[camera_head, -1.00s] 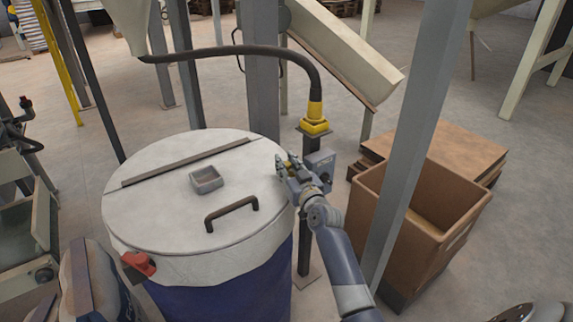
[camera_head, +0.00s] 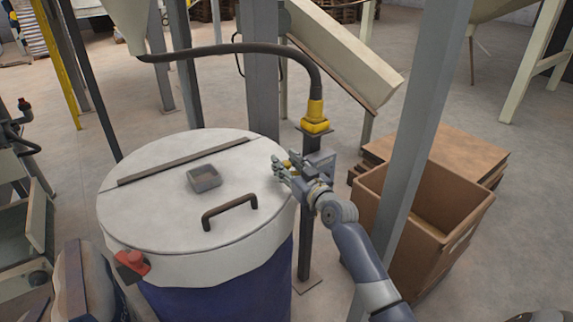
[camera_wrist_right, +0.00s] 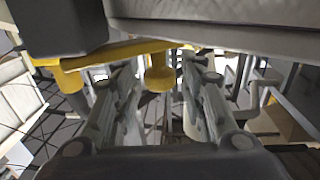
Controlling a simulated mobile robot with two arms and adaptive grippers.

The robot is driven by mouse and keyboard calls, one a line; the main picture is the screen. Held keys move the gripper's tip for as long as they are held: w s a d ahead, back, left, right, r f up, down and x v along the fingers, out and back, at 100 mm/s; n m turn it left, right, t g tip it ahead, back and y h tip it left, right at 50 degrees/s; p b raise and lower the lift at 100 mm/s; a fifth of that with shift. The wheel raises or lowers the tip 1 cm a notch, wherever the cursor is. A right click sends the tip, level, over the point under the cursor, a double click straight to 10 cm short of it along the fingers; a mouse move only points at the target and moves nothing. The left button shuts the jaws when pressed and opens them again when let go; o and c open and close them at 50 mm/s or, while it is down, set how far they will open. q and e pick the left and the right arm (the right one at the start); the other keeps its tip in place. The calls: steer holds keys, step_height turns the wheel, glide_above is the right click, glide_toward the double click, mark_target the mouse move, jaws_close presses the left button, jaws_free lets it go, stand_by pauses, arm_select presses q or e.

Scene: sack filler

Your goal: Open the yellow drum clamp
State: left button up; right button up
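The yellow clamp (camera_wrist_right: 100,57) shows in the right wrist view as a yellow bar with a round yellow knob (camera_wrist_right: 160,74). My right gripper (camera_wrist_right: 160,92) is open. Its two fingers lie to either side of the knob in that view, with a gap on both sides; whether they touch the clamp is hard to tell. In the head view my right gripper (camera_head: 283,168) is at the right rim of the white-lidded blue drum (camera_head: 220,280), and it largely hides the clamp. My left gripper is not in view.
The drum lid (camera_head: 150,215) carries a dark handle (camera_head: 230,211) and a small grey box (camera_head: 204,178). A grey post (camera_head: 408,180) and a cardboard box (camera_head: 425,225) stand right of my arm.

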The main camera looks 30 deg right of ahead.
steer(key=shift+s, duration=0.1)
steer(key=s, duration=1.2)
steer(key=shift+d, duration=0.15)
steer(key=shift+c, duration=0.5)
